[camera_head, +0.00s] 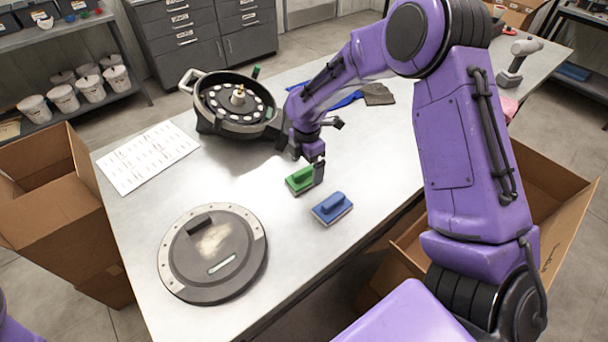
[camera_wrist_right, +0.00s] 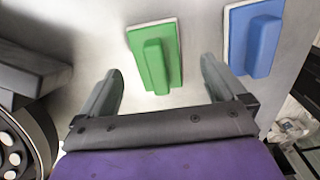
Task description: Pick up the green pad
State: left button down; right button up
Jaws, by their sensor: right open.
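The green pad (camera_head: 297,183) lies on the metal table, a flat rectangle with a raised green grip block on top. My right gripper (camera_head: 318,172) is low over the table at the pad's right side in the head view. In the right wrist view the green pad (camera_wrist_right: 154,60) lies ahead, its grip block pointing between the two fingers of the open gripper (camera_wrist_right: 162,88). The fingers look apart from the pad, and nothing is between them. My left gripper is not in view.
A blue pad (camera_head: 332,208) lies close to the green one. A round grey lid (camera_head: 213,262), a seed meter housing (camera_head: 205,127) and a white sheet (camera_head: 147,157) are on the table (camera_head: 290,245). Open cardboard boxes (camera_head: 60,205) stand beside it.

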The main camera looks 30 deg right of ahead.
aim_at(305, 170)
jog(key=f, duration=0.3)
jog(key=shift+w+a+f+p, duration=0.1)
jog(key=shift+w+f+p, duration=0.05)
jog(key=shift+w+p, duration=0.2)
jog(key=shift+f, duration=0.25)
jog(key=shift+s+r, duration=0.1)
jog(key=shift+s, duration=0.15)
jog(key=c, duration=1.2)
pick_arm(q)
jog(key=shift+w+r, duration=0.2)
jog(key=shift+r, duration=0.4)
